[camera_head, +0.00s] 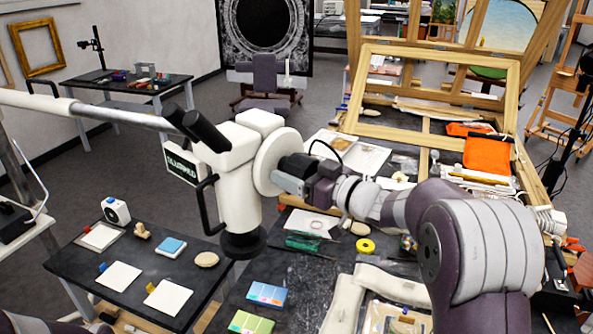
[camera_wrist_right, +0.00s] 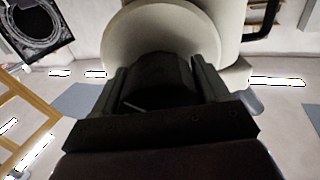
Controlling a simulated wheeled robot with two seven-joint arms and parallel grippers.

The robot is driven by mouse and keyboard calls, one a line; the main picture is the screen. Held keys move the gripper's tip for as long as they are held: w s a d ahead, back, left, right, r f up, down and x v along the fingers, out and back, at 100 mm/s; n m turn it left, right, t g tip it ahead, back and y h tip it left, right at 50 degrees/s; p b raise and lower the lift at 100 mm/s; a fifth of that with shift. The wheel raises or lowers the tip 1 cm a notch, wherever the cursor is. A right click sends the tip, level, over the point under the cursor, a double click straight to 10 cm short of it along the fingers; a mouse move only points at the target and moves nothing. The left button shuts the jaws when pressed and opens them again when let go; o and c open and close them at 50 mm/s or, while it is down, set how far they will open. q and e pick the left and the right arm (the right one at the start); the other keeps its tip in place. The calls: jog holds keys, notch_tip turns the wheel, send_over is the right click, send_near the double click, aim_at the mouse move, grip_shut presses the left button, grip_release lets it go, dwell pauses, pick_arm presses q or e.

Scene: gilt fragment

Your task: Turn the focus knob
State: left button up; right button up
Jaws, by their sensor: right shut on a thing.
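A white stereo microscope (camera_head: 232,178) with two dark eyepieces hangs on a long grey boom arm, above the dark work tables. A wide pale disc (camera_head: 268,160) sits on its right side. My right gripper (camera_head: 281,178) reaches in from the right, right up against this disc. In the right wrist view, the two fingers of my right gripper (camera_wrist_right: 160,85) close around the dark focus knob (camera_wrist_right: 158,70), in front of the pale disc (camera_wrist_right: 150,30). The knob is mostly hidden by the gripper in the head view. My left gripper is not in view.
The boom (camera_head: 100,108) crosses the left side at microscope height. A wooden frame (camera_head: 440,95) stands behind on the bench.

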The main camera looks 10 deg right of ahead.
jog(key=shift+w+r, duration=0.1)
jog(key=m+p, duration=0.2)
jog(key=p, duration=0.1)
jog(key=shift+r+p, duration=0.2)
jog(key=shift+p, duration=0.15)
jog(key=shift+m+p, duration=1.05)
jog(key=shift+m, duration=0.05)
jog(key=shift+f+m+p, duration=0.25)
jog(key=shift+m+p, duration=0.45)
jog(key=shift+m, duration=0.1)
jog(key=o, duration=1)
